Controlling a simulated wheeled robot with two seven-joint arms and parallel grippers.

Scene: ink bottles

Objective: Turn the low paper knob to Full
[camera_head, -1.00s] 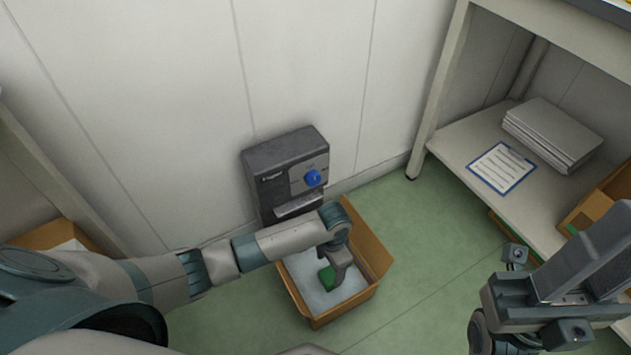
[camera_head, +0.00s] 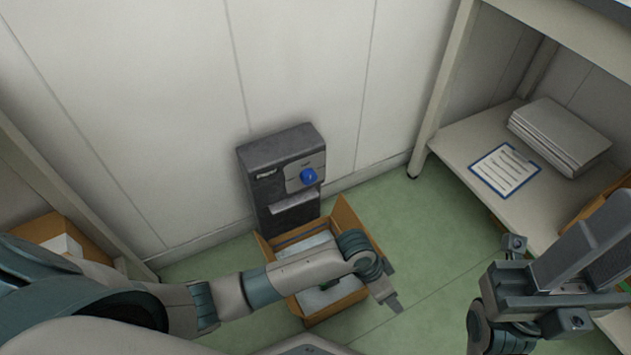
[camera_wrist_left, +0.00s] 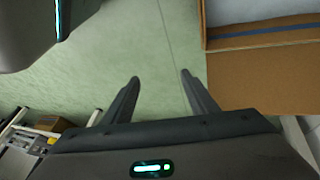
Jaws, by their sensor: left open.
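A blue knob (camera_head: 308,176) sits on the front of a dark grey unit (camera_head: 280,155) that stands against the wall. The lettering around the knob is too small to read. My left gripper (camera_head: 394,303) is over the floor just right of the open cardboard box in front of the unit, apart from the knob. In the left wrist view its two fingers (camera_wrist_left: 160,78) are spread and empty above green floor. My right gripper (camera_head: 570,290) is at the lower right, far from the knob; its fingers cannot be made out clearly.
The open cardboard box (camera_head: 348,218) stands below the unit, partly covered by my left arm; its edge also shows in the left wrist view (camera_wrist_left: 260,42). A shelf (camera_head: 455,150) at right holds a clipboard (camera_head: 504,170) and stacked paper (camera_head: 560,135). Floor between box and shelf is clear.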

